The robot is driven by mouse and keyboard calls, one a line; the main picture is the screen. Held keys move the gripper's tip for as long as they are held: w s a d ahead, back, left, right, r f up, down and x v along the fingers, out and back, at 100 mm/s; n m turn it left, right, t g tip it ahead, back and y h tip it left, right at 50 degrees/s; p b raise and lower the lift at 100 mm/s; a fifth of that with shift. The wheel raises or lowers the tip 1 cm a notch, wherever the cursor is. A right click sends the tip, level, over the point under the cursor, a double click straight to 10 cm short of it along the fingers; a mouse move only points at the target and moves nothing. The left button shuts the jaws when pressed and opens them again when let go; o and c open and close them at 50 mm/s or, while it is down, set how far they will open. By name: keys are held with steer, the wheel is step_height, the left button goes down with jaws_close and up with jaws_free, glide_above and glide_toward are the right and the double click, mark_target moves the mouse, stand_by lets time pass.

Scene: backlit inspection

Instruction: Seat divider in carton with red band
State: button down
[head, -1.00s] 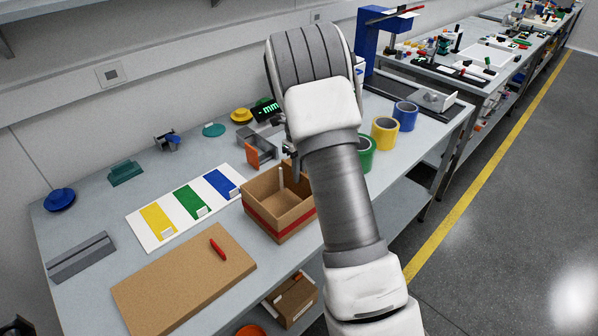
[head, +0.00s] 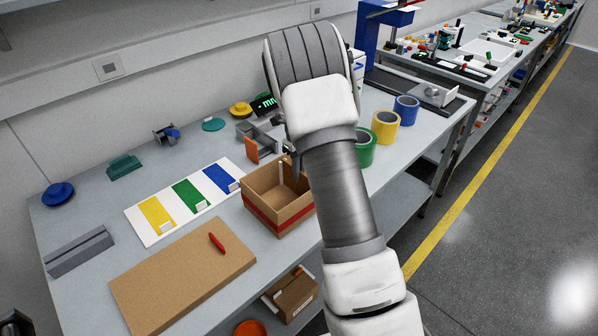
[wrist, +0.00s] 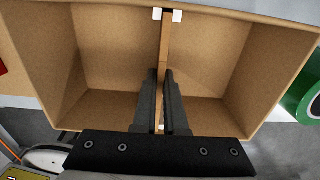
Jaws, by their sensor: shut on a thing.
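The open carton with a red band (head: 272,218) stands near the table's front edge in the head view, partly hidden by my arm. In the wrist view the carton (wrist: 105,55) is seen from above. My gripper (wrist: 164,75) is shut on a thin tan divider (wrist: 166,48), over or inside the carton's middle. The divider runs across the carton, and its far end lies between two white guide tabs (wrist: 177,15). I cannot tell whether its lower edge touches the carton floor. In the head view my arm mostly hides the divider and fingers.
A green tape roll (head: 366,148) stands right of the carton, with yellow (head: 385,127) and blue (head: 406,110) rolls beyond. A grey and orange bracket (head: 252,149) stands behind it. A white board with coloured panels (head: 188,197) and a brown board (head: 180,275) lie to the left.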

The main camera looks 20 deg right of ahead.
steer(key=c, duration=0.9)
jaws_free()
step_height(320, 180, up, 18)
steer(key=shift+f+p, duration=0.25)
steer(key=shift+p, duration=0.1)
